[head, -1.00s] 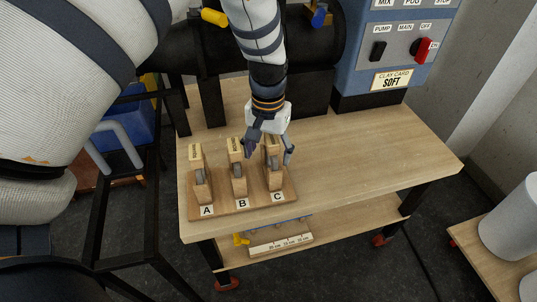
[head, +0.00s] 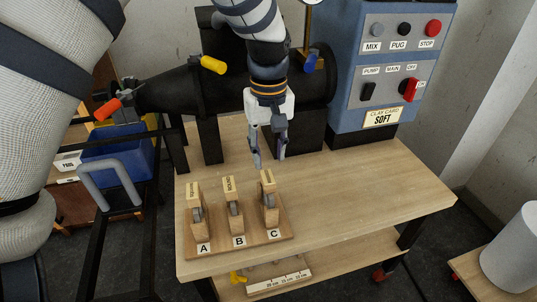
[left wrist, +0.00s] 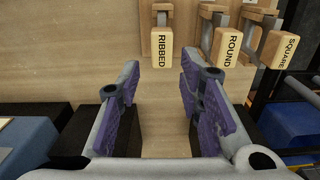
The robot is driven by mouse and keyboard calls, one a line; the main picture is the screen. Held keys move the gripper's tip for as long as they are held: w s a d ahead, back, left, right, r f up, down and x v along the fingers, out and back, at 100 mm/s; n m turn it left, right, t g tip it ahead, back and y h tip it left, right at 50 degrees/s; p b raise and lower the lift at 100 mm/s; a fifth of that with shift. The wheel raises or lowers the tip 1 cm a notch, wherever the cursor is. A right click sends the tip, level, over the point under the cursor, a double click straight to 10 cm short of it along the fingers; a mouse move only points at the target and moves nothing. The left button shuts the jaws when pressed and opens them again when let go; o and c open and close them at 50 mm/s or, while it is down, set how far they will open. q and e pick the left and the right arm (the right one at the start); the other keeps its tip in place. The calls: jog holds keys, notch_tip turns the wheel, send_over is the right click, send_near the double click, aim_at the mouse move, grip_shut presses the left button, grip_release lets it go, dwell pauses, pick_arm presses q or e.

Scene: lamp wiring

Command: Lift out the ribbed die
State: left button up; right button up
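The ribbed die (head: 268,178) is a wooden block with a grey metal part, upright at place C of the wooden rack (head: 260,246). Its RIBBED label reads in the left wrist view (left wrist: 161,48). Blocks labelled ROUND (left wrist: 227,47) and SQUARE (left wrist: 279,49) stand beside it, at B and A. My left gripper (head: 269,161) points down behind place C, apart from the ribbed die. Its purple-padded fingers are open with nothing between them. My right gripper is not in view.
The bench top (head: 350,190) is clear right of the rack. A black machine barrel (head: 190,85) and a blue control panel (head: 385,60) stand at the back. A lower shelf carries a marked strip (head: 279,282). A blue bin (head: 115,155) is at the left.

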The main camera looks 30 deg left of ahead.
aim_at(268, 176)
pick_arm(q)
notch_tip(268, 176, down, 12)
jog(key=shift+b, duration=0.65)
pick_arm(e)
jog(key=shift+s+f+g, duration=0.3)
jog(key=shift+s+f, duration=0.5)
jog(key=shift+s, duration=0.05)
pick_arm(q)
grip_shut()
jog(key=shift+r, duration=0.2)
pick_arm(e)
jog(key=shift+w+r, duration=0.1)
pick_arm(q)
jog(key=shift+a+r+p, duration=0.1)
jog(key=shift+r+p, duration=0.2)
jog(key=shift+r, duration=0.05)
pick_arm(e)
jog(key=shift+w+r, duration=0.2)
pick_arm(q)
jog(key=shift+r, duration=0.15)
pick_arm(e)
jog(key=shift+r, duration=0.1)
